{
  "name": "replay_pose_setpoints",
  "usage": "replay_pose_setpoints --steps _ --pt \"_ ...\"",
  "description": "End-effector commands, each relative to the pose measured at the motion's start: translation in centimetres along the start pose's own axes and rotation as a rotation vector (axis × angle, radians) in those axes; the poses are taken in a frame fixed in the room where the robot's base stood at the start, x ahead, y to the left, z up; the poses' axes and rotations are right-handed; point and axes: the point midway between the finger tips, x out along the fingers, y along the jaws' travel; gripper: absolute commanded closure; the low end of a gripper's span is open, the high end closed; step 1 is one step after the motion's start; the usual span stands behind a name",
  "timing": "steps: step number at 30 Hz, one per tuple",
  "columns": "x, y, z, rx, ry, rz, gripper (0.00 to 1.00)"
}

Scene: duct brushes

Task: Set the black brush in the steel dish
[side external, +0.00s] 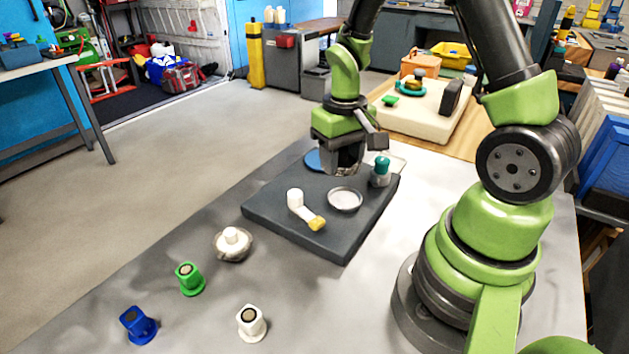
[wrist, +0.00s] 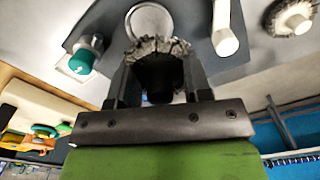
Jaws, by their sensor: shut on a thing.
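My gripper (side external: 343,160) is above the dark grey board, shut on the black brush. In the wrist view the black brush (wrist: 160,75) shows between the fingers (wrist: 158,88), with a ragged grey bristle rim. In the side view it is mostly hidden by the fingers. The steel dish (side external: 345,209) is a shallow round dish on the board, below and nearer the camera than the gripper. Its rim also shows in the wrist view (wrist: 131,17), just beyond the brush. The brush appears raised above the board.
A teal-capped bottle (side external: 381,174) stands right of the dish. A blue disc (side external: 313,160) is behind. White (side external: 251,322), green (side external: 189,279) and blue (side external: 137,325) pieces and a bristled white brush (side external: 232,243) stand in front.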

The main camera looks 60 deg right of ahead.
Motion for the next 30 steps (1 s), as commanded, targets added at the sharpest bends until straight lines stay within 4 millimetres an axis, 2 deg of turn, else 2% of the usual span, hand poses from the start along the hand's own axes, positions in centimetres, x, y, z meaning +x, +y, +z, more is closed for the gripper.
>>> replay_pose_setpoints --steps 1,5,10,21,30 --pt "-0.1 0.8 -0.1 -0.008 0.001 0.000 0.79" --pt "0.1 1.6 -0.2 -0.033 0.000 0.000 0.79" --pt "1.3 1.6 -0.2 -0.038 -0.004 0.000 0.79" --pt "5.4 1.6 -0.2 -0.036 -0.003 0.001 0.79" --pt "6.7 1.6 -0.2 -0.037 0.001 0.002 0.79"
